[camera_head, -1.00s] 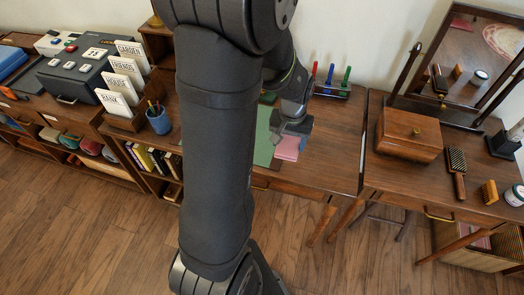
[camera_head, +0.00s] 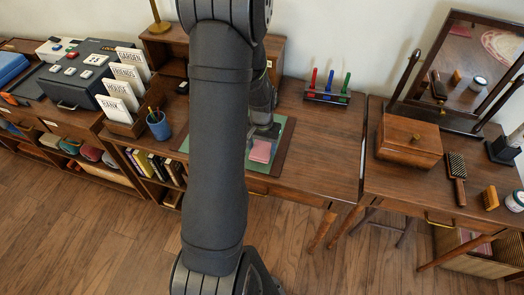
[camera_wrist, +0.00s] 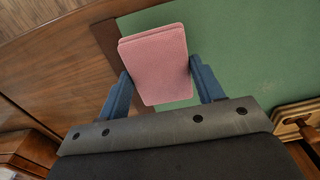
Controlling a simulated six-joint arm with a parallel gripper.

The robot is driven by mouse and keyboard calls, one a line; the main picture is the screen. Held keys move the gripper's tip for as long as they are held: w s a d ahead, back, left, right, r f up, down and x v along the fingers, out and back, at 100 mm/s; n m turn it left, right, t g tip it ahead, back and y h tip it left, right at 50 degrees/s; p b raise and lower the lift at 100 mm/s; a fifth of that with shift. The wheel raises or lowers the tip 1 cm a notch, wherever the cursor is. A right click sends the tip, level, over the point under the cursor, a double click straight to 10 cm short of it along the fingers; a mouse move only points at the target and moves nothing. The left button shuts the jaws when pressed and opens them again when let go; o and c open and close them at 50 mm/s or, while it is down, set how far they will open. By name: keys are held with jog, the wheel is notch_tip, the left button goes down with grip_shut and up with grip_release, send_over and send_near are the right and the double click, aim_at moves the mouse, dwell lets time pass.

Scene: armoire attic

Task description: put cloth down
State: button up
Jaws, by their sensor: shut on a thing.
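The pink cloth (camera_wrist: 155,65) is a folded rectangle held between the two blue fingers of my gripper (camera_wrist: 162,88) in the wrist view. My gripper is shut on it. In the head view the cloth (camera_head: 261,151) shows just below my gripper (camera_head: 257,137), over the green desk mat. My arm hides part of the gripper there. In the wrist view the green mat (camera_wrist: 245,50) lies behind the cloth. I cannot tell whether the cloth touches the mat.
A rack with red, blue and green handles (camera_head: 328,92) stands at the desk's back right. A blue pen cup (camera_head: 159,126) and word cards (camera_head: 122,90) stand left. A wooden box (camera_head: 408,142) is on the right table. The desk right of the mat (camera_head: 320,150) is clear.

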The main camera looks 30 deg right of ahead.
aim_at(262, 148)
jog(key=shift+f, duration=1.55)
jog(key=shift+f, duration=0.15)
jog(key=o, duration=1.1)
jog(key=shift+c, duration=0.2)
notch_tip(262, 148, up, 12)
jog(key=shift+r, duration=0.2)
jog(key=shift+f, duration=0.1)
